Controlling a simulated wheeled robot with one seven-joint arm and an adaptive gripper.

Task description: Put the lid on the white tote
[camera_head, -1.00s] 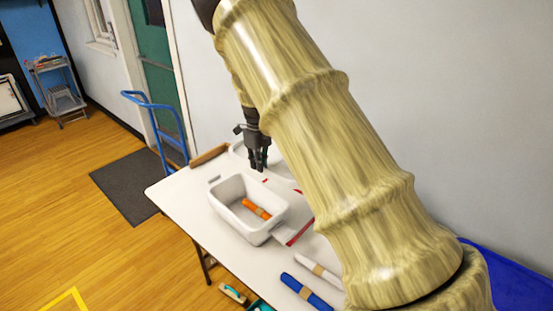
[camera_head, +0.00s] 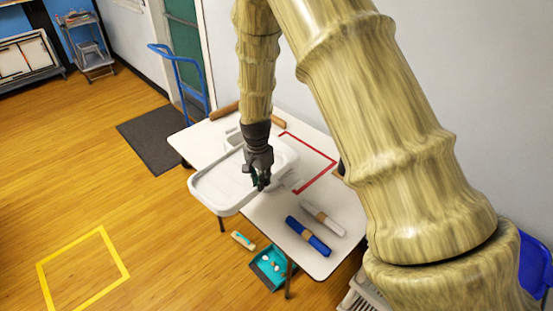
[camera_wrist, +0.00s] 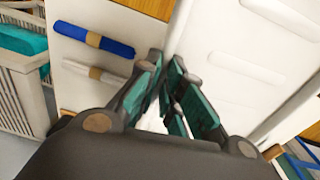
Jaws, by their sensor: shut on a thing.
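My gripper (camera_head: 260,181) is shut on the white lid (camera_head: 218,188), which it holds above the table. The lid is a broad flat tray shape with a raised rim, and its left end reaches out past the table's front edge. The white tote is mostly hidden beneath and behind the lid; a pale edge (camera_head: 233,138) behind it and a tab (camera_head: 287,183) to its right seem to belong to it. The lid appears offset toward the front left of the tote. In the wrist view a large white panel (camera_wrist: 215,50), likely the lid, fills the area beyond the fingers.
A blue roll (camera_head: 308,236) and a white roll (camera_head: 323,217) lie on the table (camera_head: 262,217). Red tape (camera_head: 318,177) marks its back right. A teal dustpan (camera_head: 270,268) is on the floor.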

